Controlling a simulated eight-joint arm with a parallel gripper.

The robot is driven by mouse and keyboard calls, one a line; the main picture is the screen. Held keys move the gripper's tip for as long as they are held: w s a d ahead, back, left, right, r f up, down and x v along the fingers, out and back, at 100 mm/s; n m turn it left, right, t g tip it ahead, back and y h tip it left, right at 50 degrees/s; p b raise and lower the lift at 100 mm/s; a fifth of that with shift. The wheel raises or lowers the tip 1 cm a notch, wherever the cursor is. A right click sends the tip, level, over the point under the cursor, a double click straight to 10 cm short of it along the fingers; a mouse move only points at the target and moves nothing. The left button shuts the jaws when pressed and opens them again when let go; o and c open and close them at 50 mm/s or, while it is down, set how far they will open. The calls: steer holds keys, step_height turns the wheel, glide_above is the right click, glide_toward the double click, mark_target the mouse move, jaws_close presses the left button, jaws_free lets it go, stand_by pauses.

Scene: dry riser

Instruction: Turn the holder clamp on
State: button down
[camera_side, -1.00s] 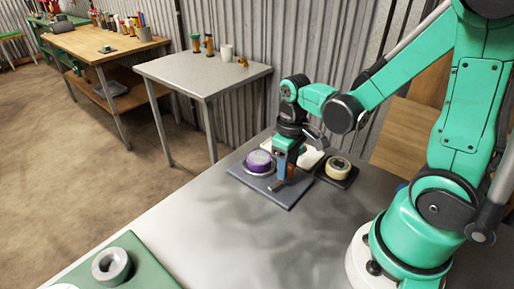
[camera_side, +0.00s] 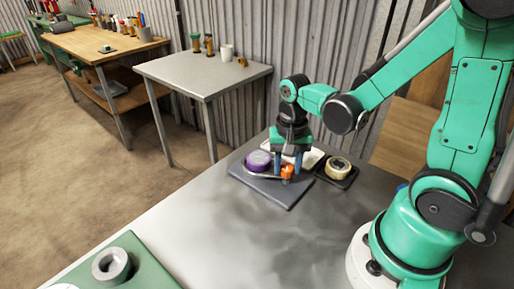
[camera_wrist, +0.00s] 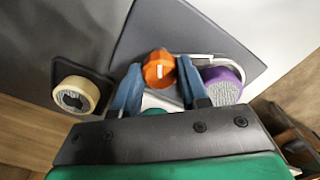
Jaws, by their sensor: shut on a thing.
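The holder is a dark grey plate (camera_side: 277,191) on the metal table, with a round purple piece (camera_side: 258,160) at its left. The clamp's orange knob (camera_side: 287,171) stands on the plate to the right of the purple piece. In the wrist view the orange knob (camera_wrist: 158,70) shows a short white mark on its top. My gripper (camera_side: 287,165) points down at it, its blue fingers on either side. In the wrist view my gripper (camera_wrist: 158,80) is shut on the knob. A pale metal loop (camera_wrist: 205,57) runs beside the purple piece (camera_wrist: 222,87).
A cream roll (camera_side: 338,164) sits on a small dark base (camera_side: 343,178) right of the plate. A white item (camera_side: 312,158) lies behind my gripper. A green mat (camera_side: 140,265) with a grey ring (camera_side: 111,265) lies at the front left. The table between is clear.

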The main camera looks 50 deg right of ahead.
mark_target(287, 166)
steer(key=m, duration=0.6)
steer(key=shift+m, duration=0.3)
steer(key=shift+a, duration=0.1)
stand_by(1.3)
steer(key=shift+c, duration=2.2)
jaws_free()
steer(key=shift+r, duration=0.15)
steer(key=shift+r, duration=2.65)
